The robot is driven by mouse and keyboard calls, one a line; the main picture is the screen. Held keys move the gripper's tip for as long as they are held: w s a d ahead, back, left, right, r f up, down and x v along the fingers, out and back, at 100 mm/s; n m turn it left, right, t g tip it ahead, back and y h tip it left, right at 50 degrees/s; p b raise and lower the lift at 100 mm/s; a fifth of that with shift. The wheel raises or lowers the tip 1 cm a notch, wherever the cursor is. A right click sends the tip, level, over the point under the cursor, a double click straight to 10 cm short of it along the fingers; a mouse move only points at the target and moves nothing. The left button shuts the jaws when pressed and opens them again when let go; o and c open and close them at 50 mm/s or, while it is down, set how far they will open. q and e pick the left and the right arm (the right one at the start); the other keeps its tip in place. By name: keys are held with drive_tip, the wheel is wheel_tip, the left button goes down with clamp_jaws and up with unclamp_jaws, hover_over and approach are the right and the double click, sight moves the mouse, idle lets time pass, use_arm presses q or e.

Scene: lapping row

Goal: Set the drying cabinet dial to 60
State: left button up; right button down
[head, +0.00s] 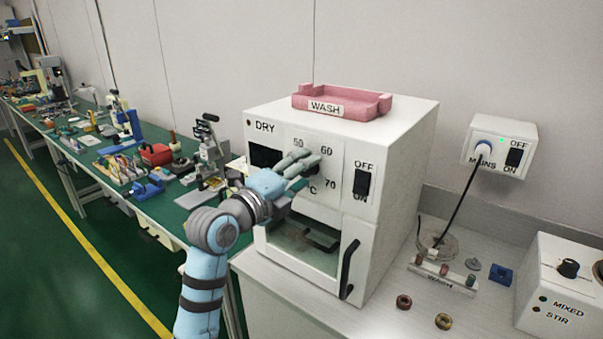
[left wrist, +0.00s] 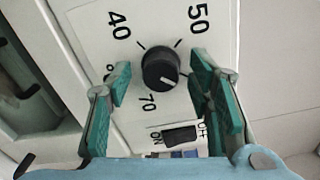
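The white drying cabinet (head: 395,150), marked DRY, stands on the bench with numbers 50, 60 and 70 on its front. In the head view my left gripper (head: 300,165) is at this panel and hides the dial. In the left wrist view the round black dial (left wrist: 160,68) sits between the two green fingers of my left gripper (left wrist: 163,88), which are open with gaps on both sides. The dial's white line points to the lower right, between 50 and 70; the number there is hidden by the right finger. My right gripper is not in view.
A black OFF/ON switch (head: 362,184) is beside the dial. A pink WASH tray (head: 340,102) lies on the cabinet. A mains box (head: 500,146) is on the wall.

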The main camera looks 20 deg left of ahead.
use_arm(q)
drive_tip(key=v, duration=1.2)
drive_tip(key=shift+d, duration=0.1)
